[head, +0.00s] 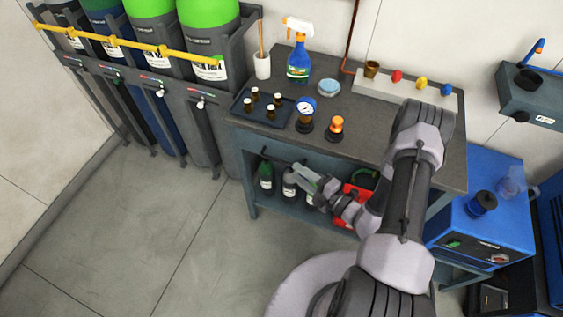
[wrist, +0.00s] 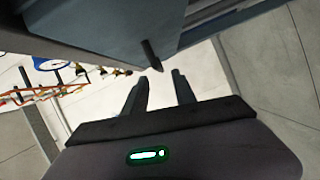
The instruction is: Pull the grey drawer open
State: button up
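The drawer front is not clearly visible in the head view; my arm and the bench top cover that side of the workbench. In the wrist view a grey-blue panel (wrist: 120,28), which may be the drawer front, fills the upper part. A short dark bar (wrist: 151,55), like a handle, sticks out from its lower edge. My gripper (wrist: 158,82) is open and empty, its two dark fingers apart just below the bar and not around it. In the head view my gripper (head: 306,180) is at the bench's front, below the top.
The workbench top (head: 385,150) holds a spray bottle (head: 298,65), a tray (head: 250,108) of small bottles, a gauge (head: 306,107) and an orange-topped item (head: 336,125). Bottles (head: 266,177) and a red case (head: 350,193) sit underneath. A blue machine (head: 490,225) stands right. Floor at left is clear.

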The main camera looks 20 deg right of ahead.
aim_at(282, 161)
jog(key=b+x, duration=0.1)
jog(key=x, duration=0.6)
jog(key=shift+w+a, duration=0.15)
jog(key=shift+w, duration=0.1)
grip_shut()
dwell(1.0)
